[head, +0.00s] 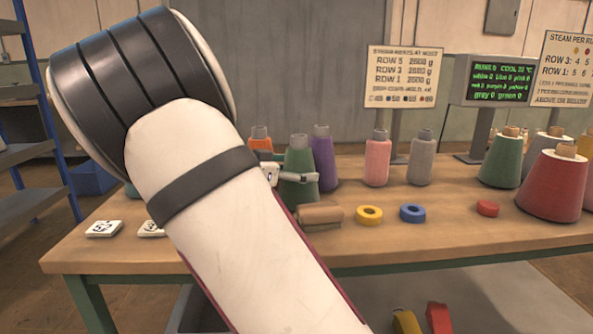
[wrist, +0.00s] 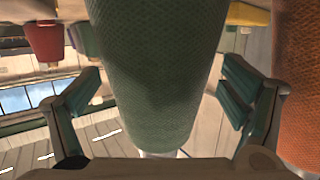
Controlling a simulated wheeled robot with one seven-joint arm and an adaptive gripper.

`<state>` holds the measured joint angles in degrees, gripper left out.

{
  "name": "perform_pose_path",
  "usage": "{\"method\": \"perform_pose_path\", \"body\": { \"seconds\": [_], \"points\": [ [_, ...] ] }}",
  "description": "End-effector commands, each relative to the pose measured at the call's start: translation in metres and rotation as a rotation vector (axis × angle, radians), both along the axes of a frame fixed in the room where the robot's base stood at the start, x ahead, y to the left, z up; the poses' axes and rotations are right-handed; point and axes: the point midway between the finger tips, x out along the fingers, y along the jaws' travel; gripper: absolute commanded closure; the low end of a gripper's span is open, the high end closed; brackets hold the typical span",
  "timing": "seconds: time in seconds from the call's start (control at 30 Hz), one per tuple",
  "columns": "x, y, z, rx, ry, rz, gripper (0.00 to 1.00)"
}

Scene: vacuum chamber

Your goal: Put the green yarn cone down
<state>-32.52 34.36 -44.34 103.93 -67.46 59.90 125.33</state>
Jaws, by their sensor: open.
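The green yarn cone (head: 299,162) stands upright on the wooden table in the head view, its lower part partly covered by my gripper. In the wrist view the green cone (wrist: 155,70) fills the middle, between my two fingers. My gripper (wrist: 165,110) is open, with a finger on either side of the cone and visible gaps between the pads and the yarn. In the head view my gripper (head: 293,177) shows only in part beside the cone, and my arm hides the rest.
A purple cone (head: 322,158) and an orange cone (head: 260,142) stand close by the green one. Pink (head: 377,160) and grey (head: 422,160) cones stand to the right. Yellow (head: 369,215) and blue (head: 412,213) rings and a brown roll (head: 320,214) lie in front on the table (head: 450,240).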

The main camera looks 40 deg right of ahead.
Motion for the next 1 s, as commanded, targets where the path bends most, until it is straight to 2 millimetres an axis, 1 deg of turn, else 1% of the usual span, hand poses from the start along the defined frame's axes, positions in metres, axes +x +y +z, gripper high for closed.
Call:
{"method": "perform_pose_path", "body": {
  "seconds": [0.27,0.37,0.7,0.83,1.0],
  "points": [
    [0.000,0.000,0.004,0.000,0.000,0.000,0.09],
    [0.000,0.017,0.007,0.001,0.000,0.005,0.09],
    [-0.004,0.085,0.022,0.000,-0.001,0.005,0.09],
    [-0.006,0.103,0.026,0.000,-0.001,0.003,0.09],
    [-0.007,0.115,0.028,0.000,0.000,0.000,0.09]
  ]
}}
